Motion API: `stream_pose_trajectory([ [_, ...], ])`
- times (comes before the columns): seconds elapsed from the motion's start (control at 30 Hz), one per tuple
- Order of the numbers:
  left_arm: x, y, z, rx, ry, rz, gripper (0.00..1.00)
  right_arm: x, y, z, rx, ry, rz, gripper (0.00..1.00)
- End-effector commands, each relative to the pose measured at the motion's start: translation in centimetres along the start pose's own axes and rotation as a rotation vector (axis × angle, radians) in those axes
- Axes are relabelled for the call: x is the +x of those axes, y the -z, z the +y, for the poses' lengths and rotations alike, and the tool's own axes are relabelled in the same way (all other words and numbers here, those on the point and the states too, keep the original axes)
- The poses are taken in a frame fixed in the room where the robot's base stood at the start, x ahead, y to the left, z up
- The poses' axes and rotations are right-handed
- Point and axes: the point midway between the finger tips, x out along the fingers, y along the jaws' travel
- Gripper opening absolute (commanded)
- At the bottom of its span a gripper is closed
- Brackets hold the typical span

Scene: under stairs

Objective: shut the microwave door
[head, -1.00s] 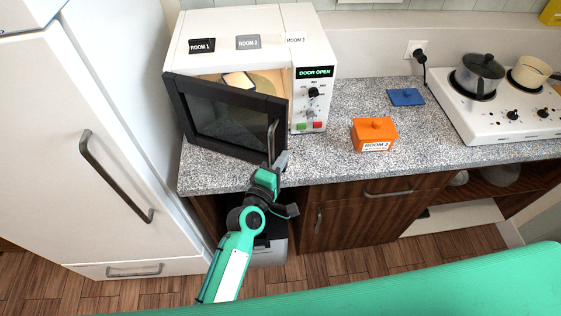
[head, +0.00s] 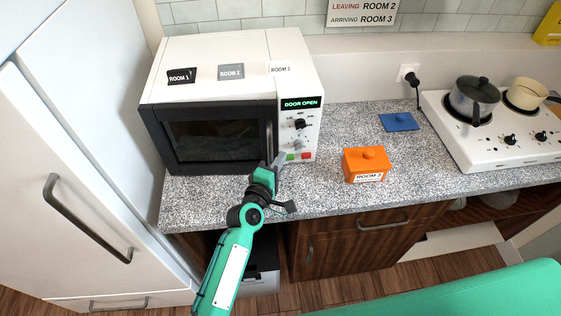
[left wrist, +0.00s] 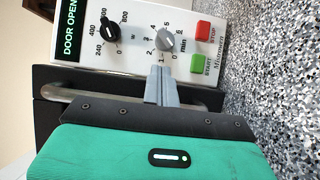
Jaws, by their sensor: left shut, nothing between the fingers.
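The white microwave (head: 230,55) stands on the speckled counter. Its black door (head: 212,141) lies nearly flush with the front, and the display (head: 301,103) reads "DOOR OPEN". The inside is hidden behind the door. My left gripper (head: 279,160) is shut and empty at the door's handle side, below the knobs. In the left wrist view the closed fingers (left wrist: 167,86) are over the door handle (left wrist: 75,93), pointing at the control panel (left wrist: 140,40). Whether they touch the door I cannot tell. My right gripper is not in view.
An orange box (head: 366,164) labelled "ROOM 3" and a blue lid (head: 399,122) sit on the counter to the right. A white cooktop (head: 480,137) with pots is further right. The fridge (head: 75,170) stands close on the left. Counter between microwave and box is clear.

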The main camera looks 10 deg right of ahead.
Motion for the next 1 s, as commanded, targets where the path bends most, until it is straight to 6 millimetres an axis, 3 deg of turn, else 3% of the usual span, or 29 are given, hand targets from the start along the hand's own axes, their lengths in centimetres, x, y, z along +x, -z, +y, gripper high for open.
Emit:
stream_pose_trajectory([
  [0.37, -0.8, 0.4, -0.1, 0.002, -0.003, 0.009, 0.00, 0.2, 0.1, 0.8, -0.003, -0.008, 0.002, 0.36],
  [1.0, -12.1, 0.4, 0.0, 0.011, -0.005, 0.010, 0.00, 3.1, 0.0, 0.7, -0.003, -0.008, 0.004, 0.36],
])
